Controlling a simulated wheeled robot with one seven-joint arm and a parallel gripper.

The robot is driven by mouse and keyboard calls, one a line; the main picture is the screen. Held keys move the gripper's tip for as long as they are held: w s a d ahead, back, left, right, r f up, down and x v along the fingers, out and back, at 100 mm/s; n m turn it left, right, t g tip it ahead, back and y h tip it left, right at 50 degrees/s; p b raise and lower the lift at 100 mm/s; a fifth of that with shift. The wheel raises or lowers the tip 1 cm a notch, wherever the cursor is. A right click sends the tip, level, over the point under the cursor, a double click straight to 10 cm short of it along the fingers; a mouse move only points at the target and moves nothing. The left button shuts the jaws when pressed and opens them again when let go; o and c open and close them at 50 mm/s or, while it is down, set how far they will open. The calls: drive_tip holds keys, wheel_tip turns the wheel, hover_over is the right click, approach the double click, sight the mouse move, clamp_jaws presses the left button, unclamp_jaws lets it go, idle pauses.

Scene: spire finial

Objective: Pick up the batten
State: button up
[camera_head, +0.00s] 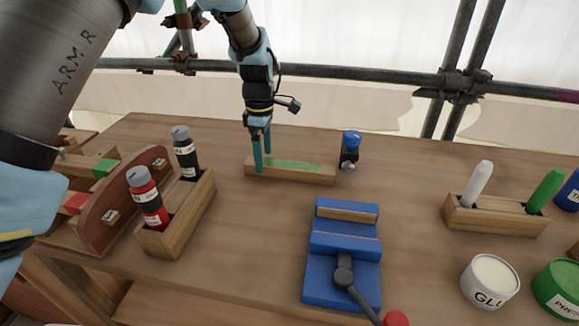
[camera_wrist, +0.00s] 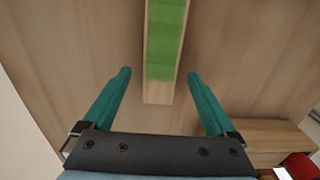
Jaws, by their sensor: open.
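The batten (camera_head: 310,175) is a wooden bar with a green strip along its top. It lies on the table near the back in the head view. In the wrist view the batten (camera_wrist: 165,50) runs from the top edge to about mid-picture. My gripper (camera_head: 261,168) is at the batten's left end, pointing down. In the wrist view my gripper (camera_wrist: 157,75) is open, with one teal finger on each side of the batten's near end and a visible gap on both sides. I cannot tell the exact height of the fingertips against the batten.
A blue vise (camera_head: 341,275) stands front centre. A wooden holder (camera_head: 200,212) with red and black bottles is left of the batten. A marker tray (camera_head: 490,218) and glue pot (camera_head: 489,284) are at right.

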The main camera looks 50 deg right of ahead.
drive_tip(key=shift+f, duration=1.3)
clamp_jaws()
